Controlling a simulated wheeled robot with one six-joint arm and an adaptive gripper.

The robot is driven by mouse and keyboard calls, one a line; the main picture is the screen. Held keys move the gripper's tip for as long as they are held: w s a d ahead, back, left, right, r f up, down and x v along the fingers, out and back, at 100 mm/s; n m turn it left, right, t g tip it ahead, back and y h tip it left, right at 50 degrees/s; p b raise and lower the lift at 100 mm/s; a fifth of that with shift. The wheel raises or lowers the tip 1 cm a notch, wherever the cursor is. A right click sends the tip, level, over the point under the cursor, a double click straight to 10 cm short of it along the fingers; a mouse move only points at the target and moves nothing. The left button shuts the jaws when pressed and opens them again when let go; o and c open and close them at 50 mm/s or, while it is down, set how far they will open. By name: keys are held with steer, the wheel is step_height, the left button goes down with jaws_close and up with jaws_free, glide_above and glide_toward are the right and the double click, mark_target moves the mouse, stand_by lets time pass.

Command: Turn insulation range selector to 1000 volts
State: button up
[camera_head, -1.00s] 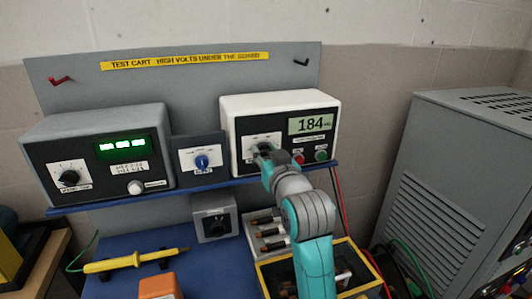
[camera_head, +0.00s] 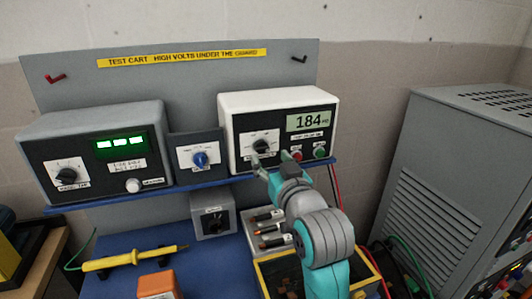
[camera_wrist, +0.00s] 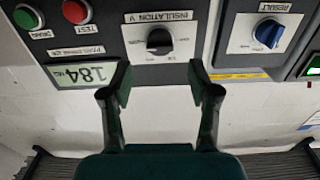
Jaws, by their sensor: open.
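The insulation range selector is a black knob (camera_head: 262,146) on a white dial plate, on the front of the white tester (camera_head: 272,102). It also shows in the wrist view (camera_wrist: 160,41), upside down, under the label "INSULATION V". The dial numbers are too small to read. My gripper (camera_head: 268,160) is just below and in front of the knob. In the wrist view its two fingers (camera_wrist: 157,82) are spread apart, empty, with the knob beyond the gap between them and clear of both fingertips.
The tester's display (camera_head: 311,122) reads 184, with red (camera_head: 297,155) and green (camera_head: 320,152) buttons below. A blue result knob (camera_head: 200,159) is left of the tester. A grey unit (camera_head: 95,155) stands farther left. A yellow probe (camera_head: 135,259) lies on the blue cart.

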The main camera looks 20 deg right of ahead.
steer(key=s, duration=0.6)
steer(key=shift+s, duration=0.1)
stand_by(0.3)
